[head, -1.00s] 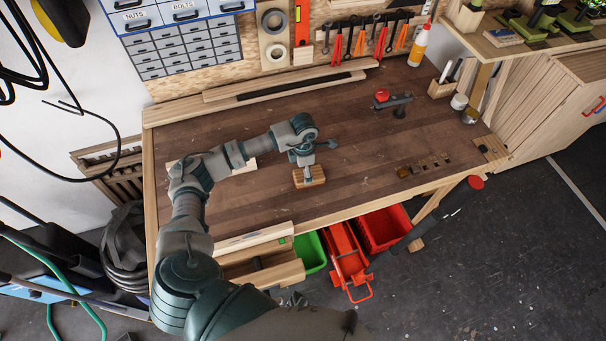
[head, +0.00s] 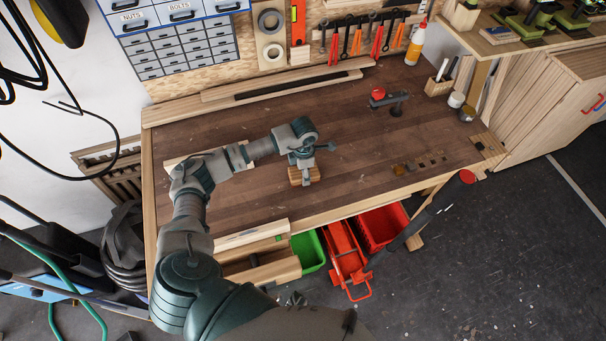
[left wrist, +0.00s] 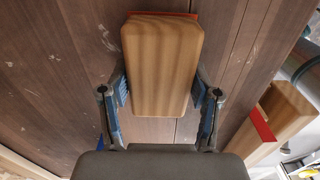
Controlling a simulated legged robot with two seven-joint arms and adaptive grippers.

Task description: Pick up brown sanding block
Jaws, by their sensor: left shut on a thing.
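The brown sanding block (head: 295,176) is a small wooden block near the front middle of the bench. My left gripper (head: 305,173) points down over it and is shut on it. In the left wrist view the block (left wrist: 161,65) sits between the two blue-padded fingers of my left gripper (left wrist: 160,100), with a thin red edge at its far end. I cannot tell whether its underside touches the bench top. My right gripper is not in view.
The workbench top (head: 230,205) is clear around the block. A red-knobbed clamp (head: 390,102) stands at the back right. Small pieces (head: 420,163) lie to the right. Red bin (head: 382,228) and green bin (head: 308,252) sit below the front edge.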

